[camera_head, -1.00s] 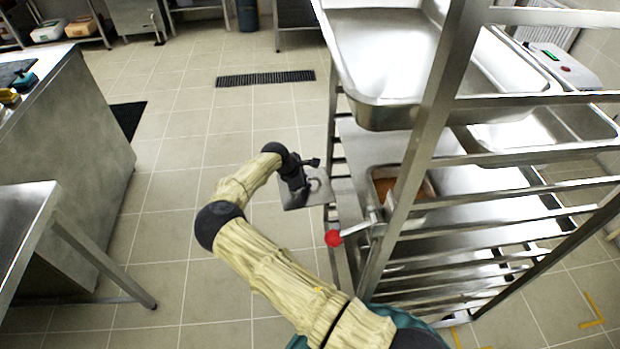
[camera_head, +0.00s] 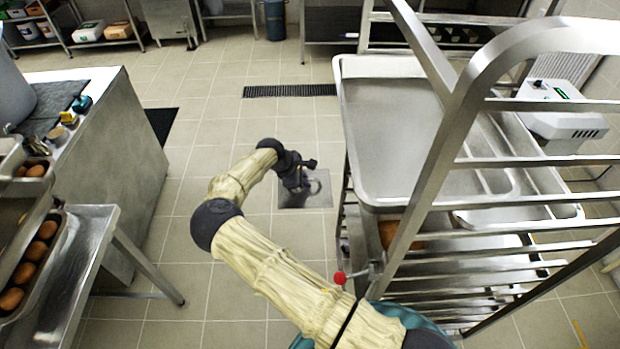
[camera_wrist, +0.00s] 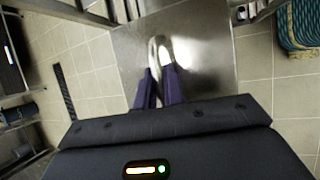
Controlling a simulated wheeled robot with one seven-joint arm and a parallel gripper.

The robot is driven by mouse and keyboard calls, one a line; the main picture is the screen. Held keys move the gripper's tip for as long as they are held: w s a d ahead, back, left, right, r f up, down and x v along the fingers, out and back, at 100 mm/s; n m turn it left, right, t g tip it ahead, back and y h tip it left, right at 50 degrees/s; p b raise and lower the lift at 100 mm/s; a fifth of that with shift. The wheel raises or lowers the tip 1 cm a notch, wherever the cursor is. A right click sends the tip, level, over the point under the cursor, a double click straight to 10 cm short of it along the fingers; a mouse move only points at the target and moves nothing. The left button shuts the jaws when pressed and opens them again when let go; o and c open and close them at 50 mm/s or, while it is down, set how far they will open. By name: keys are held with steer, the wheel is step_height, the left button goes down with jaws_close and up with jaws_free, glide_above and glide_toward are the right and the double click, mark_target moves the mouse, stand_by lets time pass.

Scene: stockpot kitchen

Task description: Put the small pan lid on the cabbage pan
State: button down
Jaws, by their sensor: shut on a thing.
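The small pan lid (camera_head: 318,200) is a flat rectangular metal plate with a raised loop handle. My gripper (camera_head: 306,178) is shut on that handle and holds the lid out over the open floor, left of the rack. In the wrist view, the two dark fingers of my gripper (camera_wrist: 161,88) close on the loop, and the lid (camera_wrist: 205,50) spreads out beyond them, roughly flat. I cannot pick out a pan with cabbage in either view.
A metal tray rack (camera_head: 480,105) stands close on the right, with a large empty-looking tray (camera_head: 390,120) on top. A counter (camera_head: 120,150) and a steel table (camera_head: 85,255) holding brown round items (camera_head: 28,262) stand left. Floor between is clear.

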steer(key=w+d+r+p+v, duration=0.1)
steer(key=d+p+v, duration=0.1)
steer(key=p+v, duration=0.9)
step_height(320, 180, up, 3)
steer(key=shift+s+a+r, duration=0.1)
steer(key=shift+s+a, duration=0.2)
steer(key=shift+w, duration=0.1)
